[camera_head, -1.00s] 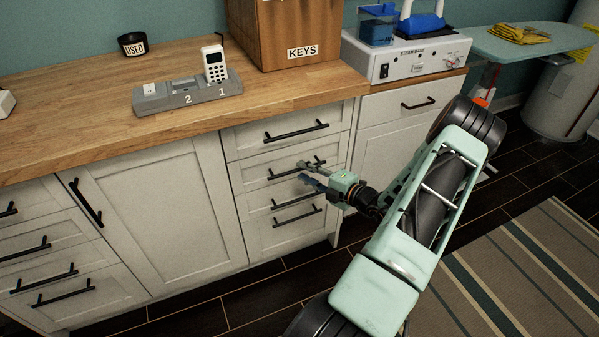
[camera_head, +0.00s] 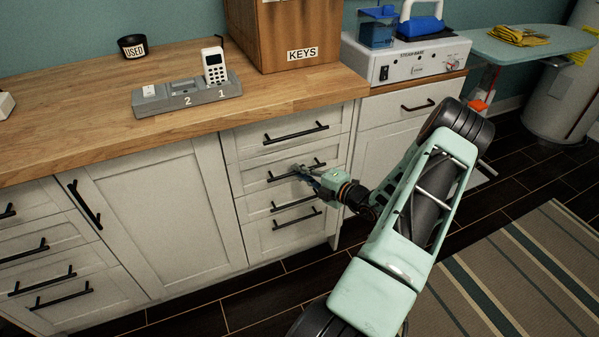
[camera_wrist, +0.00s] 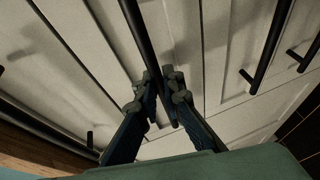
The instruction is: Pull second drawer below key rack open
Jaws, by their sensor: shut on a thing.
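The key rack (camera_head: 275,25) is a wooden box labelled KEYS, standing on the counter above a stack of white drawers. The second drawer (camera_head: 250,184) below it looks closed, flush with its neighbours. Its black bar handle (camera_head: 281,177) also runs down the middle of the wrist view (camera_wrist: 137,28). My gripper (camera_head: 304,173) is at the right part of this handle. In the wrist view its two fingers (camera_wrist: 160,88) are shut on the bar, one on each side.
The top drawer's handle (camera_head: 296,132) is just above, and the third drawer's handle (camera_head: 293,202) is close below. A white cabinet (camera_head: 385,137) stands to the right. Dark floor and a striped rug (camera_head: 530,270) lie in front.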

